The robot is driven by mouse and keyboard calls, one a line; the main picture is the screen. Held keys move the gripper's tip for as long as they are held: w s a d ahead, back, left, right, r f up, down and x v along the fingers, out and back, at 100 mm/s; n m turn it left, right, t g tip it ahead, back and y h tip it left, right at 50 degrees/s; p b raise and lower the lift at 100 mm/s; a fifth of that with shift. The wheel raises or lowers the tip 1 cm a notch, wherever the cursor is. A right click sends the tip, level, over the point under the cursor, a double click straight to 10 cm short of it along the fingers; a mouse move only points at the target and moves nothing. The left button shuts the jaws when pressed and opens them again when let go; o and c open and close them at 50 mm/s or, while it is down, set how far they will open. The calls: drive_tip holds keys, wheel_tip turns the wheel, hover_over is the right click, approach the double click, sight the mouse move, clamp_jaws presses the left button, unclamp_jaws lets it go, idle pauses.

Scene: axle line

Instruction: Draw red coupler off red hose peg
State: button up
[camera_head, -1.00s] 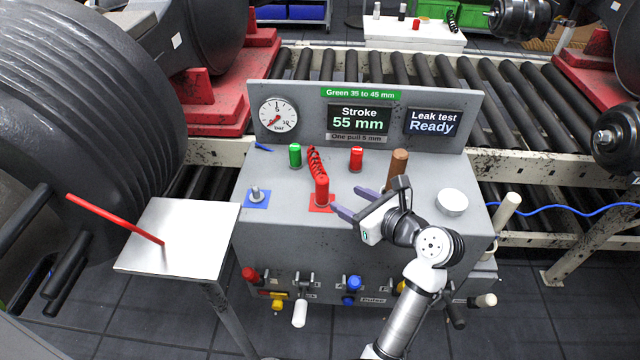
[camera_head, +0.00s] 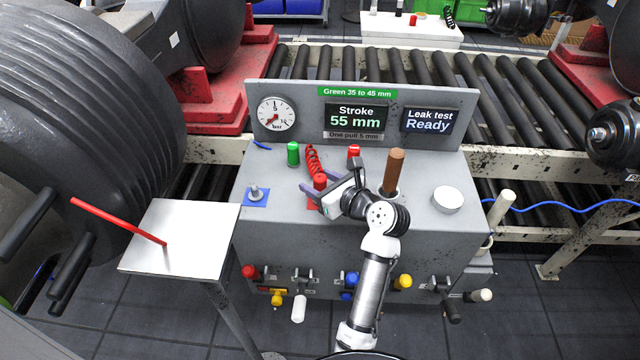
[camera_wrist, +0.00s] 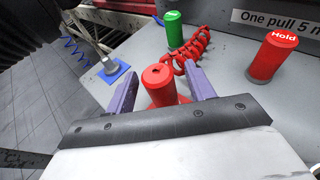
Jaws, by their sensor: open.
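The red coupler (camera_wrist: 159,86) stands upright on its red base patch, with a coiled red hose (camera_wrist: 192,45) behind it. In the head view the coupler (camera_head: 320,182) is partly covered by my gripper. My gripper (camera_wrist: 160,88) is open, with one purple finger on each side of the coupler. The wrist view shows a gap on at least the left side; contact on the right is hard to tell. The peg is hidden under the coupler. My gripper (camera_head: 320,192) also shows in the head view.
A green button (camera_head: 293,154) stands left of the hose and a red Hold button (camera_head: 354,152) right of it. A bare peg on a blue patch (camera_head: 256,197) is at left. A brown handle (camera_head: 394,170) and white knob (camera_head: 447,199) are at right. The panel reads 55 mm.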

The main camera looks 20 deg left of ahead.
sight(320, 177)
drive_tip(key=c, duration=1.1)
drive_tip(key=shift+c, duration=0.2)
wheel_tip(320, 177, up, 20)
drive_tip(key=shift+p, duration=0.6)
